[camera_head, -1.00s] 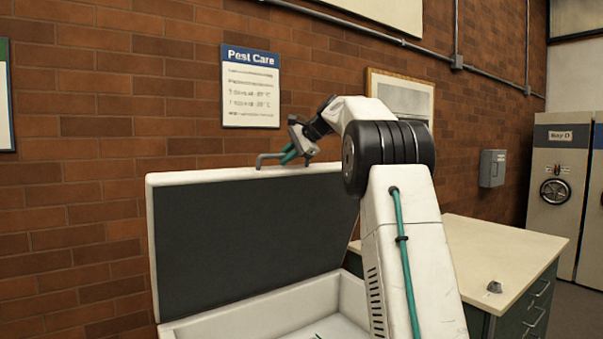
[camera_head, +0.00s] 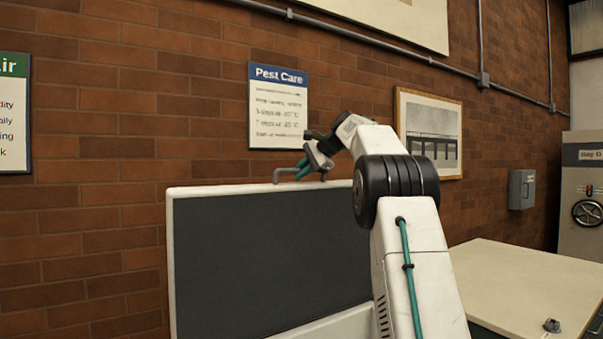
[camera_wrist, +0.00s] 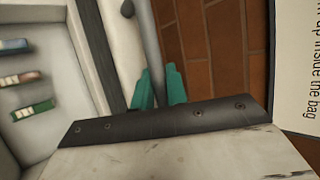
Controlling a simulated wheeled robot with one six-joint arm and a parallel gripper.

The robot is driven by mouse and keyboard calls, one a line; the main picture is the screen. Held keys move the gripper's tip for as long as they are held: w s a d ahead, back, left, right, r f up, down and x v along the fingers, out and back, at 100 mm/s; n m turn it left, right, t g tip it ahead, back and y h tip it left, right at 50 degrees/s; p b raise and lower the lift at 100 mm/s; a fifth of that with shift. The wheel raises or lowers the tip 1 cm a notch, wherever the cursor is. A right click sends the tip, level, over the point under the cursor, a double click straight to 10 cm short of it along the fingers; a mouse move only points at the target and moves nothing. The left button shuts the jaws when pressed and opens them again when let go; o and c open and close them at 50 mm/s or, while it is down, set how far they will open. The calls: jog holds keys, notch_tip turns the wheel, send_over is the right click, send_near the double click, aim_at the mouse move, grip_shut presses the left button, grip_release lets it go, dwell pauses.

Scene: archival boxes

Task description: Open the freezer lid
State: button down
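The freezer lid (camera_head: 270,255) is raised and stands nearly upright in front of the brick wall, its dark inner panel facing me. Its grey bar handle (camera_head: 283,174) sits on the lid's top edge and also shows in the wrist view (camera_wrist: 148,35). My gripper (camera_head: 303,172) is at the handle. In the wrist view its teal fingers (camera_wrist: 158,88) lie on either side of the grey bar, close to it; firm contact is hard to make out. The freezer body shows only as a pale rim (camera_head: 340,325) at the bottom of the head view.
A cream-topped cabinet (camera_head: 525,290) with a small dark object (camera_head: 551,325) on it stands at the right. The brick wall, with a Pest Care sign (camera_head: 278,107), is close behind the lid. Several small coloured packets (camera_wrist: 32,108) show at left in the wrist view.

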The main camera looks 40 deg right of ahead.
jog(key=c, duration=1.4)
grip_release()
jog(key=shift+w+a, duration=0.1)
jog(key=shift+a, duration=0.2)
jog(key=shift+d, duration=0.35)
jog(key=shift+s+d+r, duration=0.1)
jog(key=shift+s+r, duration=0.05)
jog(key=shift+s, duration=0.25)
jog(key=v, duration=0.7)
jog(key=shift+r, duration=0.2)
